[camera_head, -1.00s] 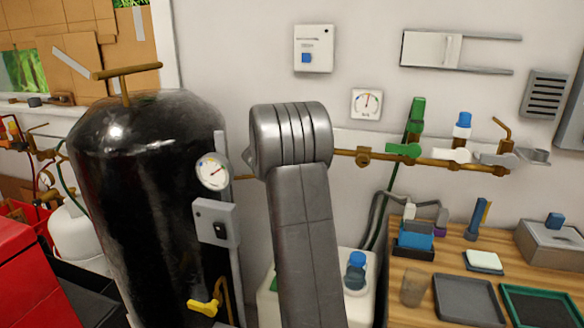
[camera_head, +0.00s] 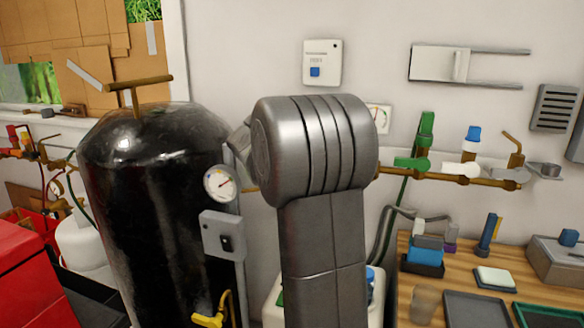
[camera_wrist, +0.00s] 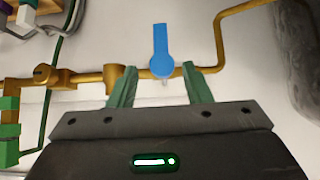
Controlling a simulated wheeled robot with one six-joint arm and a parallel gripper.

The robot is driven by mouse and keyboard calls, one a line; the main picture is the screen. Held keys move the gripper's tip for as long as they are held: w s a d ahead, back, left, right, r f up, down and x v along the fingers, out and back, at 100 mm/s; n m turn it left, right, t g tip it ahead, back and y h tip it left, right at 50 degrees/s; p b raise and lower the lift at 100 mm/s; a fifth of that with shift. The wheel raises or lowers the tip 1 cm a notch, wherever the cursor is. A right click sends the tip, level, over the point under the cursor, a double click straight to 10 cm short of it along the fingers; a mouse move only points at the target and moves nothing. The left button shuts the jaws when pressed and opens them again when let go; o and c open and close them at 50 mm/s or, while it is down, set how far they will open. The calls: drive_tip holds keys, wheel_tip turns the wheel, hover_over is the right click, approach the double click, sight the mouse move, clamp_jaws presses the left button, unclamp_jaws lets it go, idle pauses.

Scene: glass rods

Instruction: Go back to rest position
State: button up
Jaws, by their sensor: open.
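My gripper (camera_wrist: 159,68) is open in the wrist view, with its two green fingers apart. A blue valve handle (camera_wrist: 161,45) on the brass pipe shows beyond and between the fingertips. I see nothing clamped in the jaws; whether a finger touches the pipe or handle is hard to tell. In the head view my arm stands upright in the middle and hides my gripper and the blue handle.
A large black tank (camera_head: 150,200) with a dial gauge (camera_head: 220,184) stands close left of my arm. The brass pipe (camera_head: 440,177) with green and white valves runs along the wall at right. A wooden bench (camera_head: 405,285) with trays and small items is at lower right.

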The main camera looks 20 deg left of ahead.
idle(0.3)
drive_tip(key=p+x, duration=0.1)
drive_tip(key=x, duration=1.2)
drive_tip(key=shift+w+f, duration=0.25)
drive_tip(key=shift+w, duration=0.05)
drive_tip(key=shift+f, duration=0.1)
drive_tip(key=shift+w+a+r+p, duration=0.1)
drive_tip(key=shift+r+p, duration=0.15)
drive_tip(key=shift+p, duration=0.3)
drive_tip(key=shift+a+m+y+p, duration=0.15)
drive_tip(key=shift+m+y+p, duration=0.15)
drive_tip(key=shift+y+p, duration=0.25)
drive_tip(key=shift+a+f+y, duration=0.15)
drive_tip(key=shift+y, duration=0.1)
idle(0.4)
idle(0.3)
